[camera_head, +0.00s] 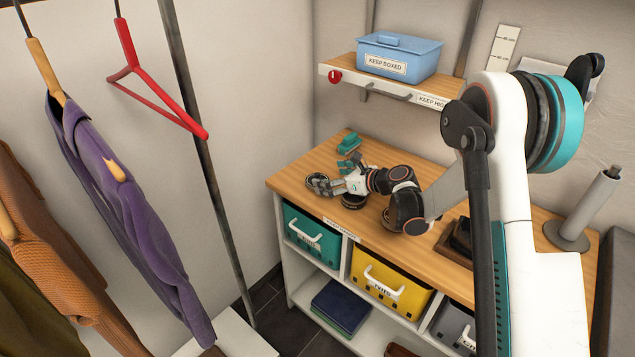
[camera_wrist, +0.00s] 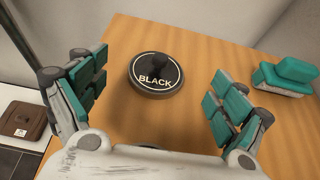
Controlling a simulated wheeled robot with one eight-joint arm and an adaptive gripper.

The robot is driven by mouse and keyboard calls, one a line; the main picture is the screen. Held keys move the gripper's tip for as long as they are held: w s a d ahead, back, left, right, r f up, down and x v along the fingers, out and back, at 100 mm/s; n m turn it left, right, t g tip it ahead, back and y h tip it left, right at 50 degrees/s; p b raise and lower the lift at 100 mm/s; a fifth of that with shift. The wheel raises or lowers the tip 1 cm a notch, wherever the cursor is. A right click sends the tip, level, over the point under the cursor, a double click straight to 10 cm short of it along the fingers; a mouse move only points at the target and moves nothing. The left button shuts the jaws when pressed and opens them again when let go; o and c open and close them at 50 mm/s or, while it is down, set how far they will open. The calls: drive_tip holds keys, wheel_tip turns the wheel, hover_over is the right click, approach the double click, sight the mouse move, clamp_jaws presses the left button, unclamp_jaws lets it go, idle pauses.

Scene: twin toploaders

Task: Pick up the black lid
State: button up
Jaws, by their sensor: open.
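The black lid (camera_wrist: 143,86) is a round dark disc with a pale ring, the word BLACK and a dark knob on top. It lies flat on the wooden counter. My gripper (camera_wrist: 158,76) is open, with one teal-padded finger on each side of the lid and gaps between. The fingers do not appear to touch it. In the head view, the lid (camera_head: 317,185) shows near the counter's left end, just ahead of my gripper (camera_head: 337,184), which partly covers the area.
A teal object (camera_wrist: 285,75) lies right of my gripper on the counter (camera_wrist: 200,48). A shelf (camera_head: 346,75) with a blue box (camera_head: 400,57) hangs above. A grey upright post (camera_head: 592,208) stands at the right. Bins, one yellow (camera_head: 390,288), sit below. Clothes hang left.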

drive_tip(key=b+x, duration=0.1)
drive_tip(key=x, duration=0.3)
drive_tip(key=shift+w+a, duration=0.1)
drive_tip(key=shift+a, duration=0.05)
drive_tip(key=c, duration=1)
